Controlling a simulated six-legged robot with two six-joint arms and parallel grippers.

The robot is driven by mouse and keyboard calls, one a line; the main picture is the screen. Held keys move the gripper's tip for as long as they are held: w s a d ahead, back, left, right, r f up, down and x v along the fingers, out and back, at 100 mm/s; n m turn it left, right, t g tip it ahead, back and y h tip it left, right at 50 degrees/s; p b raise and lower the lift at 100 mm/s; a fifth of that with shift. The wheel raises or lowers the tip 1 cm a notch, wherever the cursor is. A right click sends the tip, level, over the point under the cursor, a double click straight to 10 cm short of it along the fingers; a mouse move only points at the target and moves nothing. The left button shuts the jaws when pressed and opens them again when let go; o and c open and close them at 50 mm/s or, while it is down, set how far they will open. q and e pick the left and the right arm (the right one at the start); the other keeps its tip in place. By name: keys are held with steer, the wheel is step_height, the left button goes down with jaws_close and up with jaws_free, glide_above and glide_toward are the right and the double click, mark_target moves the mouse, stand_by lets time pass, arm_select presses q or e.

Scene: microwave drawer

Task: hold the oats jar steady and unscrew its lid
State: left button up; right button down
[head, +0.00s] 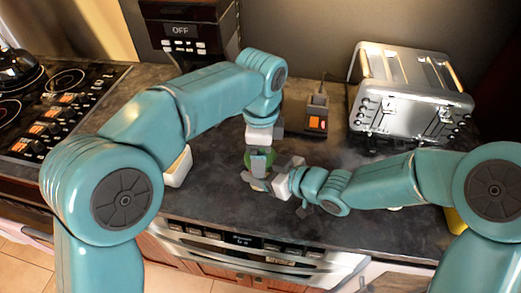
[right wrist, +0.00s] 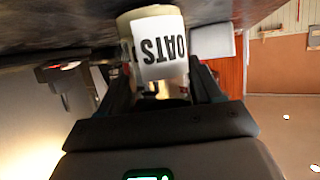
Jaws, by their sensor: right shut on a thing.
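The oats jar (right wrist: 158,48) fills the top middle of the right wrist view, upside down there, with a white label reading OATS. My right gripper (right wrist: 163,88) is shut on the jar, one dark finger on each side of it. In the head view, a green lid (head: 247,160) shows at the jar's place on the counter. My right gripper (head: 256,181) comes in low from the right; the jar body is mostly hidden there.
A silver toaster (head: 412,97) stands at the back right. A small dark device with an orange light (head: 316,115) sits behind the grippers. A cream container (head: 178,168) is left of them, partly behind my left arm. The stove (head: 60,105) is at far left. Dark counter (head: 215,200) is clear nearby.

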arm_select(q)
steer(key=shift+o, duration=0.8)
steer(key=shift+r, duration=2.2)
steer(key=shift+c, duration=0.3)
steer(key=m, duration=0.2)
steer(key=shift+s+a+r+m, duration=0.1)
steer(key=shift+r+m, duration=0.05)
steer(key=shift+m, duration=0.25)
steer(key=shift+a+r+m, duration=0.1)
steer(key=shift+r+m, duration=0.2)
steer(key=shift+m, duration=0.8)
steer(key=m, duration=0.1)
steer(key=r+m, duration=0.1)
steer(key=m, duration=0.1)
steer(key=shift+r, duration=0.1)
steer(key=shift+r+m, duration=0.55)
steer(key=shift+m, duration=0.55)
steer(key=shift+f, duration=0.1)
steer(key=f, duration=0.7)
steer(key=shift+d+f, duration=0.2)
steer(key=shift+f, duration=0.05)
